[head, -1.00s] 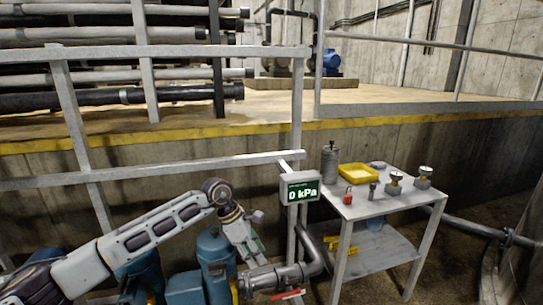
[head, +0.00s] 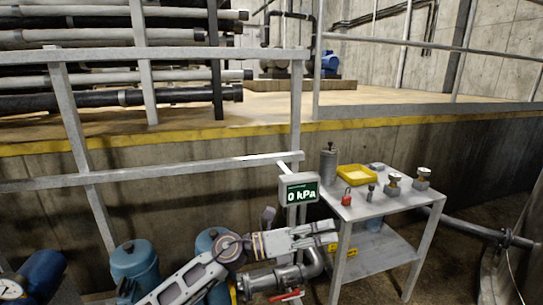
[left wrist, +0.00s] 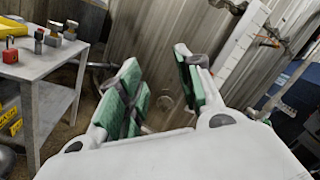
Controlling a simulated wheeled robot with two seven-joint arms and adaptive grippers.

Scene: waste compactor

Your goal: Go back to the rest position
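My left arm reaches in from the bottom of the head view. Its left gripper (head: 328,232) points right, in front of the pipe and near the left legs of the grey cart. In the left wrist view the left gripper (left wrist: 160,72) has two green-padded fingers standing apart with nothing between them. It is open and empty. My right gripper is in neither view.
The grey cart (head: 385,207) carries a yellow tray (head: 357,174), a red padlock (head: 347,197) and several small parts. A gauge display (head: 299,190) reads 0 kPa. Below it is a pipe with a red-handled valve (head: 285,296). Blue tanks (head: 134,262) stand left. A railing (head: 85,180) runs behind.

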